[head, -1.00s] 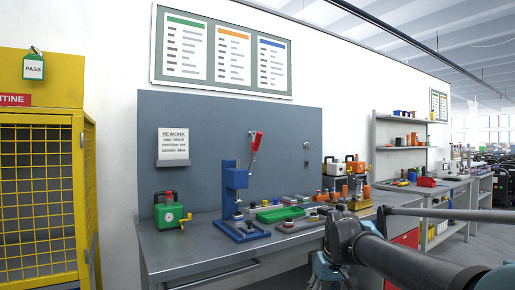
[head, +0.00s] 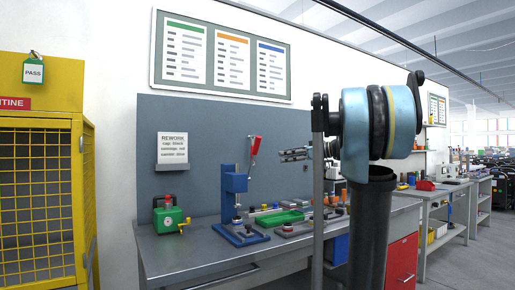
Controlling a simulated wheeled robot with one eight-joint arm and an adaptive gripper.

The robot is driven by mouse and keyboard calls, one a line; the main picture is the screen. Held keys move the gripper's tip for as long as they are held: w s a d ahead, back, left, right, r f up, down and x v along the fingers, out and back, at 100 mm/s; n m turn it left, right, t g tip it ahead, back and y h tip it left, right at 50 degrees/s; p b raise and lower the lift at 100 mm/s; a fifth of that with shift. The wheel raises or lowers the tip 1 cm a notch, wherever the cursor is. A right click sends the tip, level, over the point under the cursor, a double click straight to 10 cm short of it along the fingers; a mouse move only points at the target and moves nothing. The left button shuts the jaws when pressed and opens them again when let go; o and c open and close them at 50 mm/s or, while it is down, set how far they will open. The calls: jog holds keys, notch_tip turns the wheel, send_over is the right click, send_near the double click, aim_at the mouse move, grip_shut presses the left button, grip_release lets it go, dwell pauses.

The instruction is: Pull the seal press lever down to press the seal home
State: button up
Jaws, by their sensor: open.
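The blue seal press (head: 235,184) stands on the grey bench. Its lever, with a red handle (head: 256,145), points up and slightly right from the top of the press. My gripper (head: 284,155) is just right of the red handle in the picture, at about its height, with its fingers pointing left. The fingers are open and a gap of wall shows between them and the handle. A small part sits under the press head on the blue base (head: 241,235); whether it is the seal is too small to tell.
A green box with a red top (head: 167,216) stands left of the press. A green tray (head: 280,217) and several small parts lie right of it on the bench (head: 190,258). The grey back panel (head: 205,115) rises behind. My arm hides the bench's right part.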

jog(key=w+d+r+n+t+y, duration=0.1)
jog(key=w+d+r, duration=0.1)
jog(key=w+r, duration=0.25)
send_near(257, 144)
jog(key=shift+n, duration=0.3)
jog(key=x, duration=0.7)
jog(key=w+x, duration=0.1)
jog(key=x, duration=0.2)
jog(key=shift+w+r, duration=0.1)
jog(key=shift+w, duration=0.15)
jog(key=shift+d, duration=0.1)
grip_shut()
